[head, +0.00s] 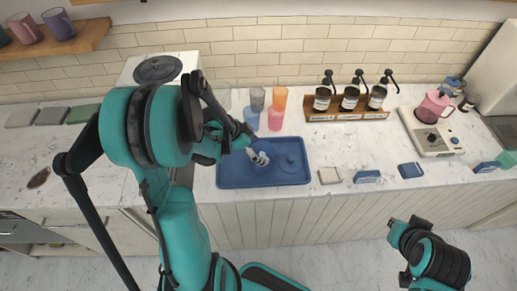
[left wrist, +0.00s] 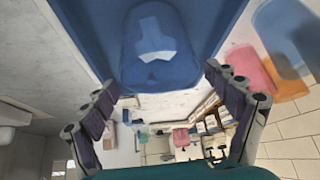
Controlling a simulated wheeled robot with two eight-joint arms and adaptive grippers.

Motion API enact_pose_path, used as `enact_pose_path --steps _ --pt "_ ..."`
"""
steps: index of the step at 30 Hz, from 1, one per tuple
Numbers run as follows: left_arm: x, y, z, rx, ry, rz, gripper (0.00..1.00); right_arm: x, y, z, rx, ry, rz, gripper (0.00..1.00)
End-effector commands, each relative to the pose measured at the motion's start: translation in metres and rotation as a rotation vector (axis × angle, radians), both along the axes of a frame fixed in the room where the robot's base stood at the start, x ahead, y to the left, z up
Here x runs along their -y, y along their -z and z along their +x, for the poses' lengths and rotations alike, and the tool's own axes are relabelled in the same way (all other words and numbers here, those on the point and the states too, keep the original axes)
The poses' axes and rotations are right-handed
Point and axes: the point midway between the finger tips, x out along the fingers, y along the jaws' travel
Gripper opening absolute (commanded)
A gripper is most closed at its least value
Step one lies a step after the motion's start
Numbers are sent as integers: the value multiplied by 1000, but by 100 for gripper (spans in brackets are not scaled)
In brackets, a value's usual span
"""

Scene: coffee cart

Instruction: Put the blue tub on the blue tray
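The blue tray (head: 232,179) lies on the white counter near its front edge. My left gripper (head: 262,159) is low over the tray's left-middle part. The blue tub (left wrist: 157,62) shows in the left wrist view against the blue of the tray (left wrist: 82,18), and appears to stand on it. My left gripper's fingers (left wrist: 160,82) are spread wide on either side of the tub, with gaps to it, and hold nothing. In the head view the gripper hides most of the tub.
Coloured cups (head: 275,118) stand just behind the tray. A wooden rack with pump bottles (head: 349,113) is behind to the right. A small pale tile (head: 329,176) and blue blocks (head: 367,177) lie right of the tray. The counter left of the tray is mostly clear.

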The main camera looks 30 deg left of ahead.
Motion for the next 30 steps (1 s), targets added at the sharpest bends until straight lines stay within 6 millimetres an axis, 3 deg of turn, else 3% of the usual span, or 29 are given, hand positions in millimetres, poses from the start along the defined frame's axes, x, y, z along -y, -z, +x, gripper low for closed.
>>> enact_pose_path --steps 14,30 --pt "-1 -7 -1 0 -1 0 100 0 -5 0 0 0 0 0" --pt "-41 -94 -41 0 -2 0 100 0 -29 0 0 0 0 0"
